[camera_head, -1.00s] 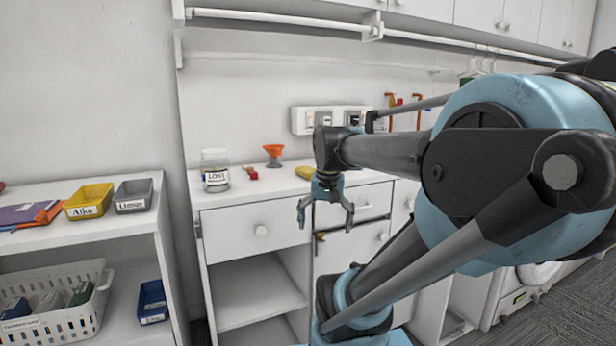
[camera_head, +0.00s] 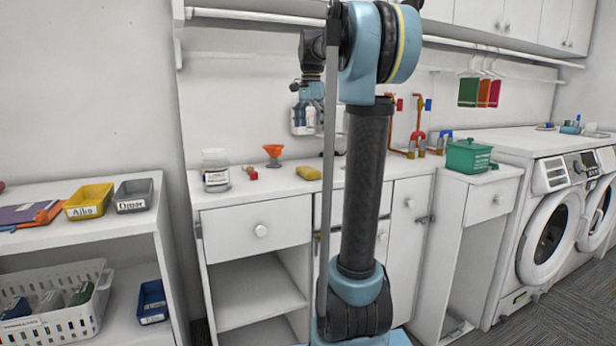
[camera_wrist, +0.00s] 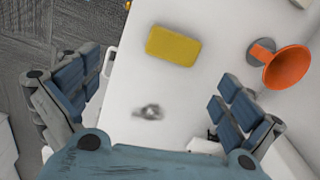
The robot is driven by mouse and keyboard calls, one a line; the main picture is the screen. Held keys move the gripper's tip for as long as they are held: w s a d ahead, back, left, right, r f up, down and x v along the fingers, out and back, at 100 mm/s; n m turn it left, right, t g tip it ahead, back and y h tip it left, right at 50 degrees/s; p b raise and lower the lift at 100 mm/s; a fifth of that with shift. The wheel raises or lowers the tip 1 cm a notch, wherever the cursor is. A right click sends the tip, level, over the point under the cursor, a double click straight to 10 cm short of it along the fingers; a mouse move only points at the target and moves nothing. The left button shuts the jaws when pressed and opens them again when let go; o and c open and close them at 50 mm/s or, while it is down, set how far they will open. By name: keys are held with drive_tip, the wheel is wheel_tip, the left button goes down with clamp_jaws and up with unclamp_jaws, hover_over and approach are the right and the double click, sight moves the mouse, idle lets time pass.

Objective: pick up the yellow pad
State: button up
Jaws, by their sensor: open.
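The yellow pad (camera_head: 308,172) lies flat on the white counter, near its front edge and right of the orange funnel. In the wrist view the yellow pad (camera_wrist: 173,46) shows whole, ahead of my gripper and between the lines of its two fingers. My gripper (camera_head: 310,110) is raised above the counter, over the pad in the head view, with nothing in it.
An orange funnel (camera_head: 273,154) stands left of the pad; in the wrist view it is at the upper right.

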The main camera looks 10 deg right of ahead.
sight(309, 169)
drive_tip(key=shift+m, duration=0.7)
drive_tip(key=w+f, duration=0.1)
drive_tip(key=f, duration=0.4)
drive_tip(key=w+f, duration=0.1)
drive_tip(key=f, duration=0.4)
drive_tip(key=w+f, duration=0.1)
drive_tip(key=f, duration=0.4)
drive_tip(key=shift+w+f, duration=0.2)
drive_tip(key=shift+w, duration=0.2)
drive_tip(key=shift+c, duration=0.6)
drive_tip(key=c, duration=0.6)
